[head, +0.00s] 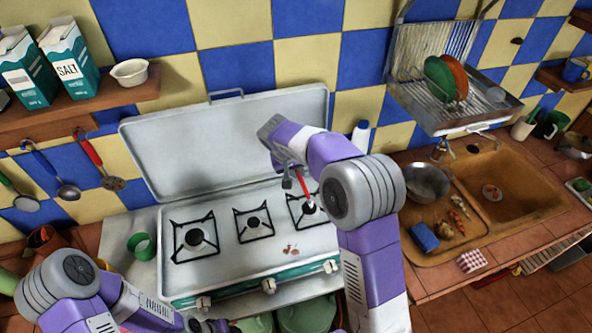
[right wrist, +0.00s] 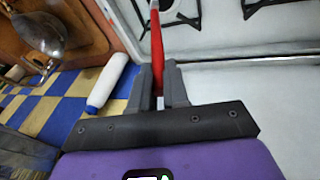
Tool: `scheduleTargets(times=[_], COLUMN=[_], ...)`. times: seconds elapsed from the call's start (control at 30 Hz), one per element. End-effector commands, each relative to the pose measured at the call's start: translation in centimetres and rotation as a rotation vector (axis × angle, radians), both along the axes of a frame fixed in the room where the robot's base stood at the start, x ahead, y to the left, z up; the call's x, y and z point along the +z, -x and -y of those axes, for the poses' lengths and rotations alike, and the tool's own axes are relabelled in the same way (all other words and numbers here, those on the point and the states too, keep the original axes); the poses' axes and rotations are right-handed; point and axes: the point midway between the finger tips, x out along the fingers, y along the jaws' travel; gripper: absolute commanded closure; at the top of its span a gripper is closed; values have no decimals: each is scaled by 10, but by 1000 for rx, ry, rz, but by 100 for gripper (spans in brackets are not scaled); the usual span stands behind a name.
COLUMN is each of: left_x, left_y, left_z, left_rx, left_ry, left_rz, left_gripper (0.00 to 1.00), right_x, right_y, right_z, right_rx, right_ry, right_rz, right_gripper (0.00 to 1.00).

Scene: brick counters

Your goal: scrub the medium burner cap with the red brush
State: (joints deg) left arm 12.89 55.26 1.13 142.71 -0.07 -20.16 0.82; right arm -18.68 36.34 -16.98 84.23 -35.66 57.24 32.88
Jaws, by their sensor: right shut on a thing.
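My right gripper (head: 293,180) is shut on the red brush (head: 302,181) above the right part of the stove. In the right wrist view, the gripper (right wrist: 162,85) has its fingers on either side of the brush's red handle (right wrist: 157,50). The brush points down to the rightmost burner (head: 309,208); I cannot tell whether it touches the cap. The left burner (head: 194,238) and middle burner (head: 253,222) are uncovered. I cannot tell from size which cap is the medium one. My left arm is at the lower left; its gripper end is mostly cut off by the bottom edge.
The stove lid (head: 215,140) stands raised behind the burners. Brown crumbs (head: 290,250) lie on the stove's front. A green tape roll (head: 142,246) is to its left. A sink (head: 510,190) with a metal bowl (head: 427,182) and blue sponge (head: 423,237) beside it is right.

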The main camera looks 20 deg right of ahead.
Motion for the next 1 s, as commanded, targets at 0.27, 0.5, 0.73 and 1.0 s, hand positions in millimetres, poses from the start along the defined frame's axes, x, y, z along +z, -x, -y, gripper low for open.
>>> scheduleTargets(times=[0.27,0.5,0.73,1.0], left_x=[0,0,0,-1], left_y=[0,0,0,0], left_z=[0,0,0,0], left_rx=[0,0,0,0], left_ry=[0,0,0,0], left_rz=[0,0,0,0], left_gripper=[57,57,57,57], right_x=[-1,0,0,0], right_y=[0,0,0,1], right_z=[-12,-14,-5,1], right_rx=[0,-1,-2,-1], right_ry=[-3,-3,-2,-2], right_rz=[-4,-3,-2,-3], right_gripper=[100,100,100,100])
